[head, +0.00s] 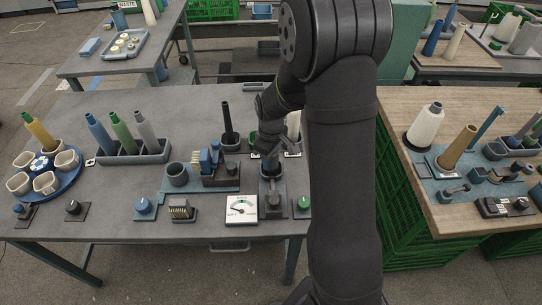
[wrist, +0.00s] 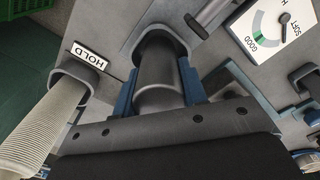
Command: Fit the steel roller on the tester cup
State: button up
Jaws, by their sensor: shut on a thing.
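My gripper (head: 268,150) is low over the front right of the grey table, beside my dark arm. In the wrist view its blue fingers (wrist: 160,92) are shut on the steel roller (wrist: 160,75), a smooth dark grey cylinder. The tester cup (wrist: 176,37) shows just beyond, its rounded grey rim framing the roller's far end. The roller's end appears to be at or inside the cup mouth; how deep it sits I cannot tell. In the head view the tester cup (head: 271,187) stands right of the dial gauge (head: 241,209), and the gripper covers most of the roller.
A cream cone (wrist: 35,120) stands in a holder by the HOLD label (wrist: 90,56), close to my gripper. A dark cone (head: 227,120) and a blue device (head: 212,165) are left of it. A green knob (head: 304,203) is at front right. The table's middle back is clear.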

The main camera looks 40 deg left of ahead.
jog(key=shift+f, duration=0.35)
dwell(0.4)
jog(key=o, duration=1.2)
jog(key=shift+o, duration=0.7)
jog(key=o, duration=0.4)
jog(key=shift+r, duration=4.05)
jog(key=shift+f, duration=0.1)
